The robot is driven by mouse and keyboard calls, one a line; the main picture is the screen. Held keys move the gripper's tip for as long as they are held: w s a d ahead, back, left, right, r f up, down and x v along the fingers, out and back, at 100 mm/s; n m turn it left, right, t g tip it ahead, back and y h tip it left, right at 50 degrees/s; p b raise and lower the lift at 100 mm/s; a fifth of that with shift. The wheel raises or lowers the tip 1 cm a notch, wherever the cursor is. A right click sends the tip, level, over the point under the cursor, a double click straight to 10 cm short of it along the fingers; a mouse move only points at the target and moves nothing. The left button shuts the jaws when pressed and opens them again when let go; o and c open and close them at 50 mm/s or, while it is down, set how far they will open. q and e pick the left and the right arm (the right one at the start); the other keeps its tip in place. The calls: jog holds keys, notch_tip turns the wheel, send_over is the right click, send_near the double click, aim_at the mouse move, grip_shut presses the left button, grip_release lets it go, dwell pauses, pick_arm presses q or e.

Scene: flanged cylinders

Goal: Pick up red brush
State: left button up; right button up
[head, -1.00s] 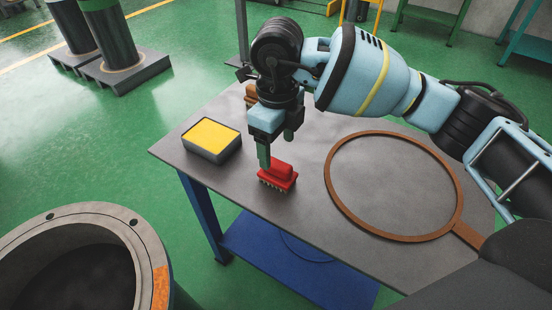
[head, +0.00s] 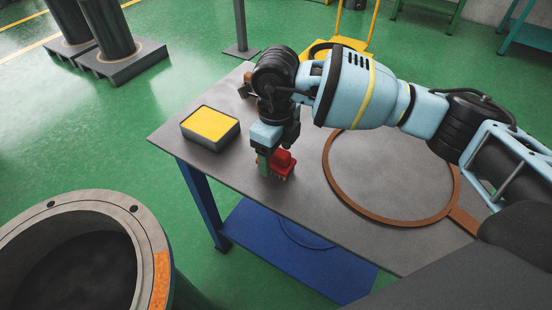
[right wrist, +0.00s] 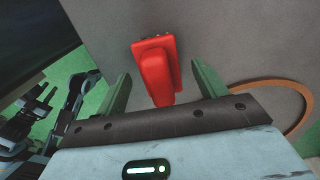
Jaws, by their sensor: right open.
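The red brush (head: 283,162) lies on the grey table top near its front edge, bristles down. My right gripper (head: 268,165) is low over the table at the brush, its fingers pointing down, and partly hides it in the head view. In the right wrist view the red brush (right wrist: 157,76) shows between the two green fingers of my right gripper (right wrist: 161,74). The fingers are open, with a gap on each side of the brush. My left gripper is not in the head view.
A grey box with a yellow top (head: 210,130) stands left of the brush on the table (head: 235,185). A brown ring with a handle (head: 390,219) lies to the right. A large flanged cylinder (head: 150,245) stands at the lower left.

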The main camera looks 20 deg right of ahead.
jog(key=shift+f, duration=0.4)
jog(key=c, duration=1.1)
jog(key=shift+c, duration=0.2)
jog(key=shift+r, duration=0.15)
jog(key=shift+r, duration=0.55)
notch_tip(320, 180, up, 2)
jog(key=shift+r, duration=0.1)
jog(key=s+d, duration=0.2)
jog(key=d, duration=0.2)
jog(key=s+d+r, duration=0.1)
jog(key=s+d, duration=0.1)
jog(key=d, duration=0.3)
jog(key=s+d+b, duration=0.1)
jog(key=s+d, duration=0.1)
jog(key=d, duration=0.3)
jog(key=shift+s+d+r, duration=0.2)
jog(key=shift+s+d, duration=0.05)
jog(key=shift+s, duration=0.15)
